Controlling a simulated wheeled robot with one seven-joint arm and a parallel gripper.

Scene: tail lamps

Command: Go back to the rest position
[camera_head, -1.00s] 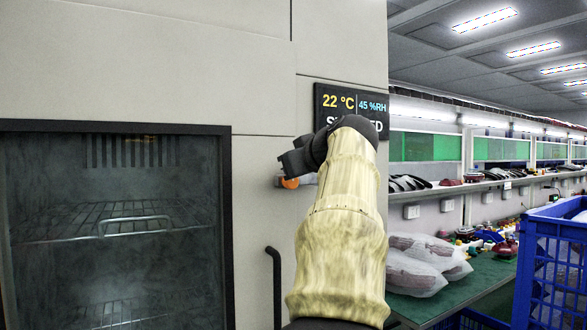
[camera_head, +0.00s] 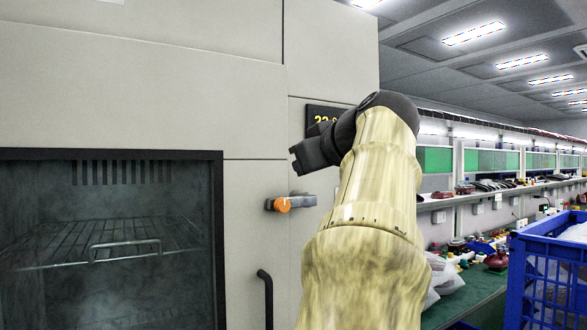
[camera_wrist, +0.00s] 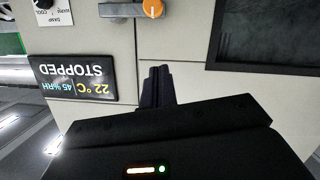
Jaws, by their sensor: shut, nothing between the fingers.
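My gripper (camera_head: 297,158) is at the end of my raised arm, in front of the tall light-grey cabinet (camera_head: 150,80). It also shows in the wrist view (camera_wrist: 157,72), with its two dark fingers close together and nothing between them. The orange knob (camera_head: 283,205) on the cabinet front is below the gripper in the head view and apart from it. The same knob shows at the top of the wrist view (camera_wrist: 153,8). The display (camera_wrist: 73,78) reads STOPPED, 22 °C and 45 %RH, upside down in the wrist view; in the head view my arm hides most of it.
The cabinet has a dark window (camera_head: 110,245) with a wire rack inside and a black handle (camera_head: 266,295) beside it. A blue crate (camera_head: 545,265) stands at the right. A green-topped bench (camera_head: 480,300) holds parts and bagged items, partly hidden by my arm.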

